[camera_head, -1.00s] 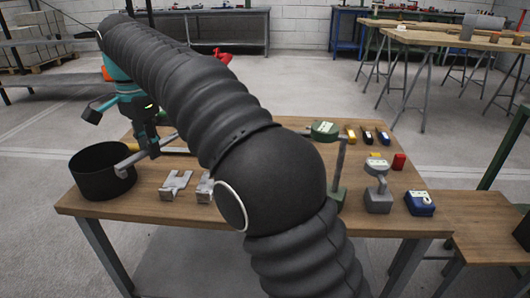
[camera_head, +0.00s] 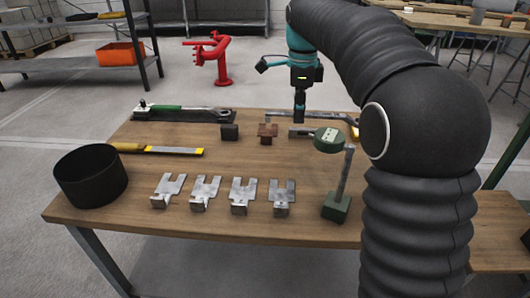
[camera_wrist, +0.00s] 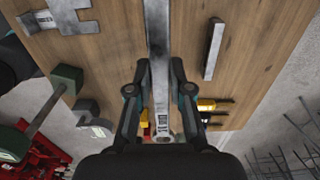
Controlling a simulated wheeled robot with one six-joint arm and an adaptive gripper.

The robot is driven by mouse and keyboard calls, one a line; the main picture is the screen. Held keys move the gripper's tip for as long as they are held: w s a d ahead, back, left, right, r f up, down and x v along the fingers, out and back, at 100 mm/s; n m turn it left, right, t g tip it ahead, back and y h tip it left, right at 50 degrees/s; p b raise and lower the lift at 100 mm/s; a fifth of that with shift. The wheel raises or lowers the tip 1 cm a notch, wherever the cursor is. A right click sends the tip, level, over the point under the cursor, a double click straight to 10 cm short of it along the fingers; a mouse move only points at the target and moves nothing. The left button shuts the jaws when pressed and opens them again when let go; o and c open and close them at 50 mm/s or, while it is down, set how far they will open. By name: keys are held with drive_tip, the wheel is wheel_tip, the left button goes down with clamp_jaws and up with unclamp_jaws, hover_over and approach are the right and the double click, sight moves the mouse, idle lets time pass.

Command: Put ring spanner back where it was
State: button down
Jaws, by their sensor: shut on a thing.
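My gripper (camera_head: 299,116) is over the back right part of the wooden table, pointing down. It is shut on the ring spanner, a long grey metal bar. In the wrist view the spanner (camera_wrist: 160,85) runs lengthwise between the fingers (camera_wrist: 160,68), with a ring-like end near the palm and its other end past the top edge. In the head view the spanner (camera_head: 330,113) is seen nearly side on across the gripper. I cannot tell whether it is clear of the table (camera_head: 150,215).
A black pot (camera_head: 90,176) stands at front left. Several metal plates (camera_head: 243,195) lie along the front. A green-headed stand (camera_head: 337,203) is close to my arm. A grey bar (camera_wrist: 214,50) lies nearby.

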hover_over(257, 159)
wheel_tip(257, 159, down, 6)
drive_tip(key=shift+f, duration=0.15)
drive_tip(key=shift+f+b, duration=0.45)
drive_tip(key=shift+f, duration=1.55)
drive_tip(key=shift+f, duration=0.15)
drive_tip(key=c, duration=1.1)
unclamp_jaws()
drive_tip(key=shift+o, duration=0.2)
wheel_tip(257, 159, up, 12)
drive_tip(key=p, duration=0.1)
drive_tip(key=shift+p, duration=0.3)
drive_tip(key=shift+a, duration=0.1)
